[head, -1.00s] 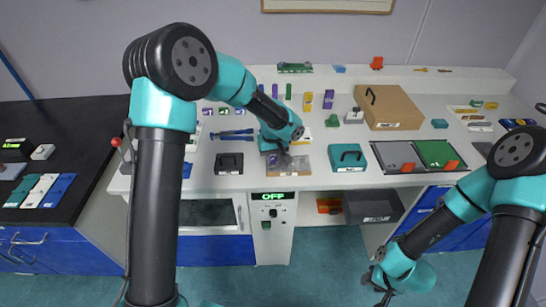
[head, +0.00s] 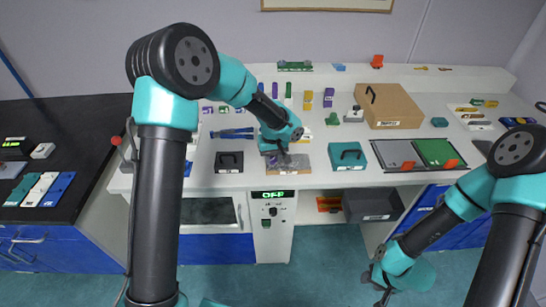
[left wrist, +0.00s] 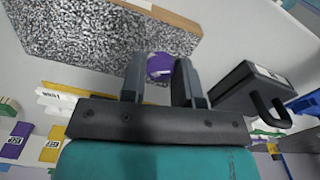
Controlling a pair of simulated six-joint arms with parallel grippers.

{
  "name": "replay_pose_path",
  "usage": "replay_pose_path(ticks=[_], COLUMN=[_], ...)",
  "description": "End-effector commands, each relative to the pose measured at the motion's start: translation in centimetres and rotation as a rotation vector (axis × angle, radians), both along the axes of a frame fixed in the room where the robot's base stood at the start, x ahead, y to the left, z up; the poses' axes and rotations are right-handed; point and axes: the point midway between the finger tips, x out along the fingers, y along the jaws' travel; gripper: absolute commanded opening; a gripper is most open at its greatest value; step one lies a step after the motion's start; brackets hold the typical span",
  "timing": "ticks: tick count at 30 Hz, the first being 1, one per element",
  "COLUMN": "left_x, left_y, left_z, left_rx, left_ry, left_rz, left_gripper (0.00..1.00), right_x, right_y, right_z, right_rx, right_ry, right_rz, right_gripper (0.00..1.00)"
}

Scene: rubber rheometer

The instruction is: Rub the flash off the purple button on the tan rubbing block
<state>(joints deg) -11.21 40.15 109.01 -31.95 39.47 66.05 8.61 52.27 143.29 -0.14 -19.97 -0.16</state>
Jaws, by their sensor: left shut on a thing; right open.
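My left gripper (head: 280,153) is over the rubbing block (head: 290,166), just behind the front edge of the bench. In the left wrist view its fingers (left wrist: 160,82) are shut on the purple button (left wrist: 160,67), which shows between the fingertips. The block's speckled grey face (left wrist: 90,35) fills the upper left there, with a tan edge (left wrist: 165,13). The button is at the edge of the speckled face; I cannot tell whether it touches. My right gripper (head: 382,291) is open and empty, low in front of the bench.
A dark handled box (head: 229,162) stands left of the block and a teal handled box (head: 347,156) stands right. A tray with grey and green mats (head: 437,152) lies further right. A cardboard box (head: 389,106) stands behind. The OFF display (head: 272,195) is below.

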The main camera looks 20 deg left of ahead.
Motion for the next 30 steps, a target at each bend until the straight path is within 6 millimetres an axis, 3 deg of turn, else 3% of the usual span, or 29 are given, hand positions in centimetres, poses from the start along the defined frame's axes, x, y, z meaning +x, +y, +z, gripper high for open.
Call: replay_pose_path(ticks=[28,29,30], left_x=[-0.06,-0.07,-0.07], left_y=[0.0,0.0,0.01], left_z=[-0.26,-0.26,-0.26], left_rx=[0.0,0.0,0.0], left_ry=[0.004,0.004,0.004], left_rz=[0.0,0.0,0.001], left_gripper=[0.1,0.32,0.36], right_x=[0.0,0.0,0.0], right_y=[0.0,0.0,0.0], right_z=[0.0,0.0,0.0], right_rx=[0.0,0.0,0.0], right_ry=[0.0,0.0,0.0], right_rz=[0.0,0.0,0.0], right_gripper=[0.43,0.43,0.43])
